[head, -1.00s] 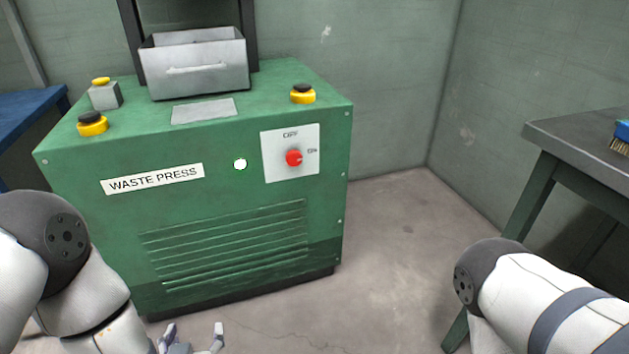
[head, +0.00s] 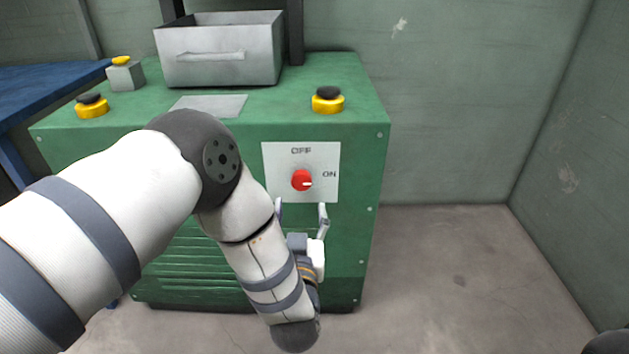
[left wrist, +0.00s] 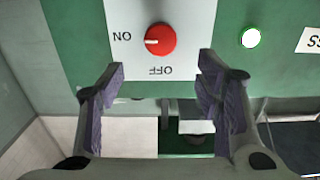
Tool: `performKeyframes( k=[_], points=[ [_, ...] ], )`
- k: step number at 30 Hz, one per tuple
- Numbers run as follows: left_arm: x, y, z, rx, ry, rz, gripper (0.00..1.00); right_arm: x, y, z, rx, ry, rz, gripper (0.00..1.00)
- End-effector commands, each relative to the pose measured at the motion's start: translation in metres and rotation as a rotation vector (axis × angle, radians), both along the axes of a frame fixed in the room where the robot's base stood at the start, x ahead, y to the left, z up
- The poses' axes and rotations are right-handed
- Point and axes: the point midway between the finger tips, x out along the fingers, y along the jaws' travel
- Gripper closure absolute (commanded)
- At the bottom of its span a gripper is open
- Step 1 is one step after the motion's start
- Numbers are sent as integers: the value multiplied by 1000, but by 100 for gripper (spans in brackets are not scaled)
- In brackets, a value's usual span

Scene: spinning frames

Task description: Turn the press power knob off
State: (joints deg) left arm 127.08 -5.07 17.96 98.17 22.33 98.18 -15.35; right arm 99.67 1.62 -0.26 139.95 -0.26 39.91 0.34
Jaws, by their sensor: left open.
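The red power knob (head: 302,180) sits on a white plate (head: 272,153) on the front of the green press (head: 360,170). OFF is printed above the knob and ON to its right; the white pointer mark faces right, toward ON. The knob also shows in the left wrist view (left wrist: 160,40), where the labels appear upside down. My left gripper (head: 301,210) is open and empty, just below the knob. In the left wrist view its two fingers (left wrist: 160,75) stand apart, with the knob beyond the gap between them. My right gripper is not in view.
Yellow-collared black buttons stand on the press top at right (head: 328,101) and left (head: 91,106). A grey metal bin (head: 220,55) sits at the back of the top. A blue table (head: 45,95) is at left. Floor (head: 450,280) right of the press is clear.

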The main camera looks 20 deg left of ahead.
Motion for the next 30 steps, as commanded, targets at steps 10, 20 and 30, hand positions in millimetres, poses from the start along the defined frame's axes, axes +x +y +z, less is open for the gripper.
performKeyframes(
  k=[10, 20, 30],
  points=[
    [79, 24, -2, -1, 0, 1, 41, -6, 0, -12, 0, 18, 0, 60],
    [96, 28, 0, 1, 1, -2, 41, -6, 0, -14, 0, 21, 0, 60],
    [96, 28, 0, 1, 1, -2, 88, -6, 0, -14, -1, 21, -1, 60]
  ],
)
